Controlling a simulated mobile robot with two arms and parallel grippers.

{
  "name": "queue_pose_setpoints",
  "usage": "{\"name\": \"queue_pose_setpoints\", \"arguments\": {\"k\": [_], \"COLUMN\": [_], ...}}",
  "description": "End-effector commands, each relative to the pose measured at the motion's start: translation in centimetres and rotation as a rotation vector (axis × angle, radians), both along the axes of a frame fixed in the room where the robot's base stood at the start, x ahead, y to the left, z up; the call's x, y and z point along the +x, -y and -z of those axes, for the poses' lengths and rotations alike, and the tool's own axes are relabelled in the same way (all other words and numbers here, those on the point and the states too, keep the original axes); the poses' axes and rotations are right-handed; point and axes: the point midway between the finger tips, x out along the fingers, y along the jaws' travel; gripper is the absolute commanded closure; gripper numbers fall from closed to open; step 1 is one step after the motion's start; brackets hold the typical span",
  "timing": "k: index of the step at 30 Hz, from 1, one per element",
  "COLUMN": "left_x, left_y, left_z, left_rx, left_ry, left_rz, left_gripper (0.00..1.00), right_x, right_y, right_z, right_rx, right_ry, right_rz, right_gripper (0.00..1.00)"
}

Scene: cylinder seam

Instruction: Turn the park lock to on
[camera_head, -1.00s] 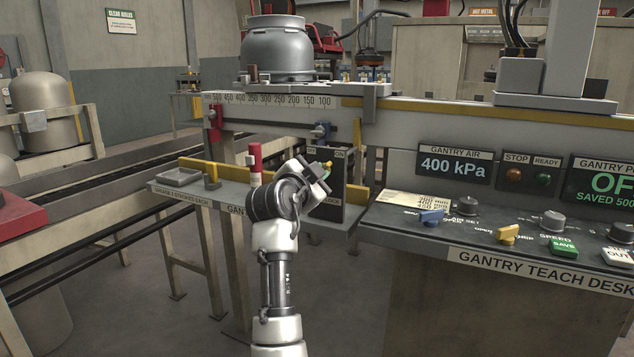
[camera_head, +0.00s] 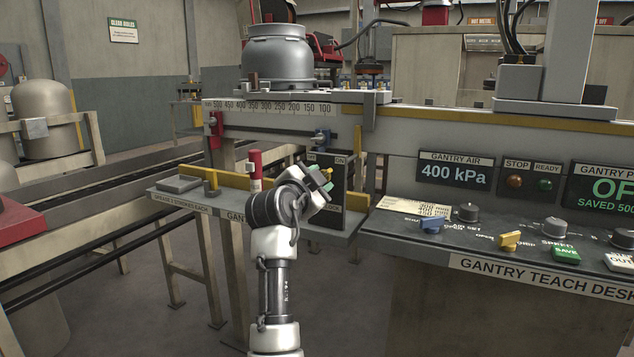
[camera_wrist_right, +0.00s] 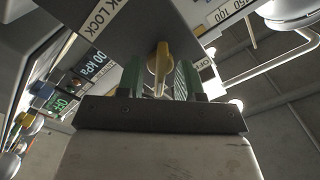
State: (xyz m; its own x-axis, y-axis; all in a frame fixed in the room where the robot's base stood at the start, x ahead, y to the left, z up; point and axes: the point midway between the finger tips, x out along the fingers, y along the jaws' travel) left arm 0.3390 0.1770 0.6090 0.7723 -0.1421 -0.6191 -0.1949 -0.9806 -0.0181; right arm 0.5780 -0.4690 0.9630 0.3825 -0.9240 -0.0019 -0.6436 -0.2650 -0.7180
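The park lock is a dark upright box (camera_head: 357,201) on the end of a grey shelf, with OFF and ON labels along its top. Its yellow knob (camera_wrist_right: 160,58) shows clearly in the wrist view, with PARK LOCK lettering to the left and an OFF label to the right. My right gripper (camera_head: 324,182) is at the box's face and partly hides it in the head view. In the wrist view its green-padded fingers (camera_wrist_right: 160,82) stand either side of the knob, with gaps visible. I cannot tell the knob's exact setting. My left gripper is not in view.
A red-topped cylinder (camera_head: 254,168) stands on the shelf (camera_head: 190,196) left of my wrist. The gantry teach desk (camera_head: 480,248) with knobs and buttons is to the right. A scaled beam (camera_head: 270,111) runs behind, above the box.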

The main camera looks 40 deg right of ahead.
Motion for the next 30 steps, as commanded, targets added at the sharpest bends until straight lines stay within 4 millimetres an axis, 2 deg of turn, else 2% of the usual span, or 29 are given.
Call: {"name": "queue_pose_setpoints", "arguments": {"k": [7, 10, 21, 25, 30], "left_x": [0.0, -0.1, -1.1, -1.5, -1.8], "left_y": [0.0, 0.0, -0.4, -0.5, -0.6], "left_z": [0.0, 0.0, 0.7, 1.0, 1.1], "left_rx": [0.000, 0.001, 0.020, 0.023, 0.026], "left_ry": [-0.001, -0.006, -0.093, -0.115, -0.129], "left_rz": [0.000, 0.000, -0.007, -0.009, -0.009], "left_gripper": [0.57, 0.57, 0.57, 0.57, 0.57], "right_x": [0.0, -0.3, -2.9, -3.7, -4.1], "right_y": [-0.1, -0.8, -7.3, -9.0, -10.0], "right_z": [-0.1, -0.1, 0.0, 0.0, 0.0], "right_rx": [-0.001, -0.001, 0.001, -0.001, -0.001], "right_ry": [0.001, 0.001, 0.000, 0.000, -0.001], "right_rz": [0.000, -0.001, -0.004, -0.002, -0.001], "right_gripper": [0.64, 0.64, 0.64, 0.64, 0.64]}}
